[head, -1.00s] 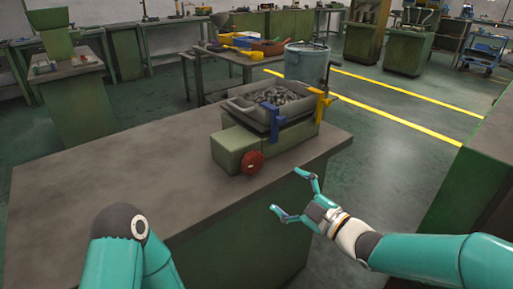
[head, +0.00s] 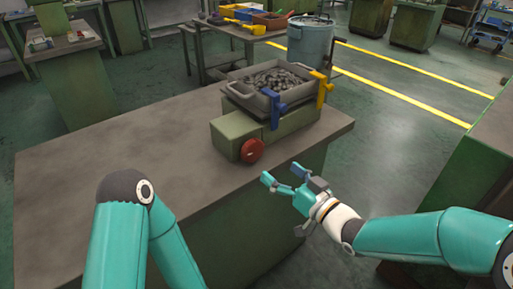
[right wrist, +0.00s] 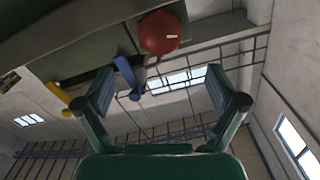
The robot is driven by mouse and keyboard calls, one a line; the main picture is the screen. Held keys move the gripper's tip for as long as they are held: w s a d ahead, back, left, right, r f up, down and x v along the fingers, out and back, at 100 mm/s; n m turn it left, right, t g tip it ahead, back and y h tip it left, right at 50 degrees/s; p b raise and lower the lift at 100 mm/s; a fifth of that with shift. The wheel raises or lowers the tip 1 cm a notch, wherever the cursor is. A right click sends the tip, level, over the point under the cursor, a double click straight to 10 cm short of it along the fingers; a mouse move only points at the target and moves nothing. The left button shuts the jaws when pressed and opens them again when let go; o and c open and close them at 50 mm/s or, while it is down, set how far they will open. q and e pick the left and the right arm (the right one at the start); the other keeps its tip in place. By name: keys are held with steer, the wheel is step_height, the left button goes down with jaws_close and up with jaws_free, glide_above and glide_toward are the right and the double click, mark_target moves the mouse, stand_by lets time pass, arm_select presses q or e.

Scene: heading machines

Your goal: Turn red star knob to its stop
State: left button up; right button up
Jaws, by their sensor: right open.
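The red star knob (head: 252,151) is on the near face of a green machine block (head: 236,134) on the bench. It also shows in the right wrist view (right wrist: 160,33), at the top, beyond the fingertips and between them. My right gripper (head: 281,178) is open and empty, just right of and below the knob in the head view, apart from it. Its two fingers (right wrist: 166,95) stand wide apart in the right wrist view. My left arm shows at the lower left of the head view, but its gripper is not seen.
A blue lever (head: 276,113) and a yellow lever (head: 323,90) stand right of the knob. A grey tray (head: 243,96) of metal parts sits on the block. The bench top (head: 130,175) left of the block is clear. A blue-grey drum (head: 309,45) stands behind.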

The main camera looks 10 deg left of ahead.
mark_target(256, 151)
steer(key=p+x, duration=0.1)
steer(key=x, duration=1)
steer(key=c, duration=1.1)
steer(key=shift+c, duration=0.2)
